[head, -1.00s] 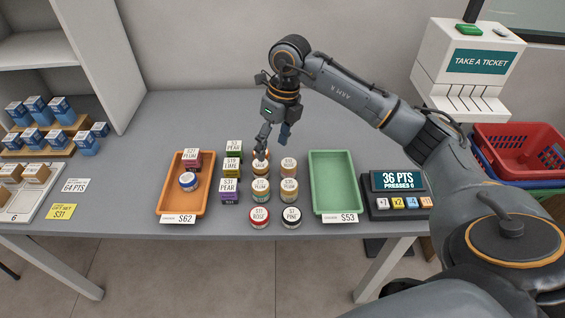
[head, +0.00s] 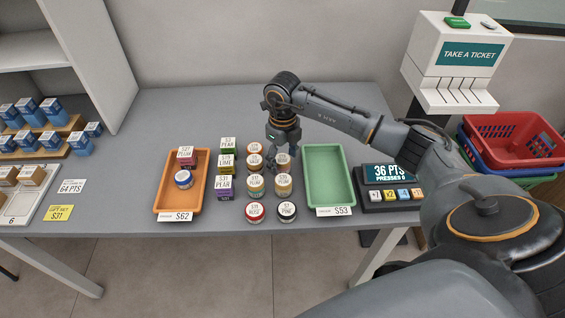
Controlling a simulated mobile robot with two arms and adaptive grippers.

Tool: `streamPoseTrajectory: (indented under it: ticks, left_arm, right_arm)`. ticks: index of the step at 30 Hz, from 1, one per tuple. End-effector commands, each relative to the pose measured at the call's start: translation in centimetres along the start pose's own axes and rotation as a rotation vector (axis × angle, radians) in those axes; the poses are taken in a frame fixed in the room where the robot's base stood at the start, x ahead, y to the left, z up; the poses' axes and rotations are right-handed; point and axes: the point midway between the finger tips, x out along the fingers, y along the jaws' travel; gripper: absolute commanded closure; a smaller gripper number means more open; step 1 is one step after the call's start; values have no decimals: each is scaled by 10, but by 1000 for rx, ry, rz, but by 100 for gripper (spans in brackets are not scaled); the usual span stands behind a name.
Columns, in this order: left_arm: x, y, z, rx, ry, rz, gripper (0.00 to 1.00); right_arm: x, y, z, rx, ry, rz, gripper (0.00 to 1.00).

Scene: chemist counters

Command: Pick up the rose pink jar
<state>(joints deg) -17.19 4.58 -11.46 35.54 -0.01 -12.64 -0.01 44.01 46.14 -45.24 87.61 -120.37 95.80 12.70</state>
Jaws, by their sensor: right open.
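Several small round jars stand in two columns between the trays. A pinkish jar (head: 283,166) in the right column is partly hidden by my right gripper (head: 281,156); its label is too small to read surely. Another jar (head: 255,212), front left, has a red rim and a label that seems to read ROSE. Which one is the rose pink jar I cannot tell for certain. My right gripper is open and empty, pointing down with its fingers around or just above the back right jar; contact cannot be made out. My left gripper is not in view.
An orange tray (head: 160,202) holding a blue-banded jar and a box stands left. A green tray (head: 329,178) and a points display (head: 389,172) stand right. The counter's back left is clear.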

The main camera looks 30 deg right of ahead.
Motion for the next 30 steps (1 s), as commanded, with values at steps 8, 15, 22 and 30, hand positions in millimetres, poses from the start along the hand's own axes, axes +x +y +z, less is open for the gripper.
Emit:
streamPoseTrajectory:
  ticks: [8,15,22,30]
  left_arm:
    - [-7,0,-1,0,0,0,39]
    - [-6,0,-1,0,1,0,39]
    - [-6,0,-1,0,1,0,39]
    - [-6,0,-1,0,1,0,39]
  right_arm:
    - [26,1,0,-1,0,0,32]
    - [26,1,1,-1,-1,0,42]
    - [26,0,1,-1,-1,0,89]
    - [25,0,1,-1,-2,0,93]
